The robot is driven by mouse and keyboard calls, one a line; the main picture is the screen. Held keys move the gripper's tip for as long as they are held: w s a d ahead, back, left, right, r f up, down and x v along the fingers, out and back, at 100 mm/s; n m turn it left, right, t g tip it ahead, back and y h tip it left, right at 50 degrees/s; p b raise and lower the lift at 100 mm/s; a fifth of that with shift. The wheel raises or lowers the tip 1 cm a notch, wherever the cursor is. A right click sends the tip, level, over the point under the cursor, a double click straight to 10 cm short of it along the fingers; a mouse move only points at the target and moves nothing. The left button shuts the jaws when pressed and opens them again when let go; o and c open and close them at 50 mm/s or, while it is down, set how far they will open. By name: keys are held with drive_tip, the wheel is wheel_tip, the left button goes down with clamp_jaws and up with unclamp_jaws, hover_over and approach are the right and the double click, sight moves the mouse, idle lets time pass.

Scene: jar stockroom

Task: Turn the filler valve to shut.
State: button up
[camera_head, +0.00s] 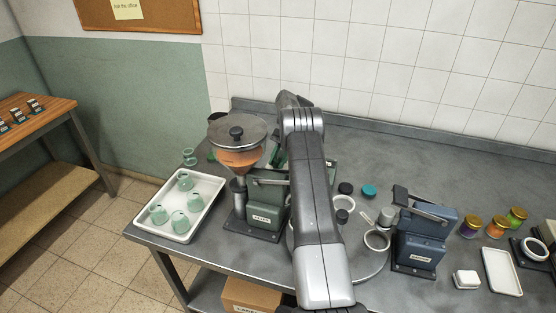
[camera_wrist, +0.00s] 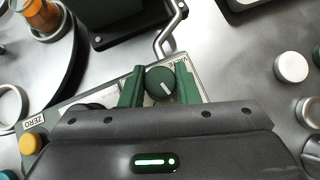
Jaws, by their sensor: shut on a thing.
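The filler valve is a round dark green knob (camera_wrist: 158,79) with a white pointer line, on a pale panel marked VALVE in the wrist view. The pointer slants toward the lower right of that view. My gripper (camera_wrist: 161,88) has its green fingers on both sides of the knob and is shut on it. In the head view the filler (camera_head: 265,208) is a green machine with a steel-lidded hopper (camera_head: 237,140) of orange contents. My arm hides the gripper and the knob there.
A white tray (camera_head: 205,205) with several pale green jars stands left of the filler. A blue machine (camera_head: 424,238) stands to the right, with lidded jars (camera_head: 496,227) beyond it. A yellow button (camera_wrist: 31,143) marked ZERO sits on the panel's left end in the wrist view.

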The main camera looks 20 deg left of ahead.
drive_tip(key=o, duration=1)
drive_tip(key=shift+c, duration=0.2)
drive_tip(key=shift+f, duration=0.1)
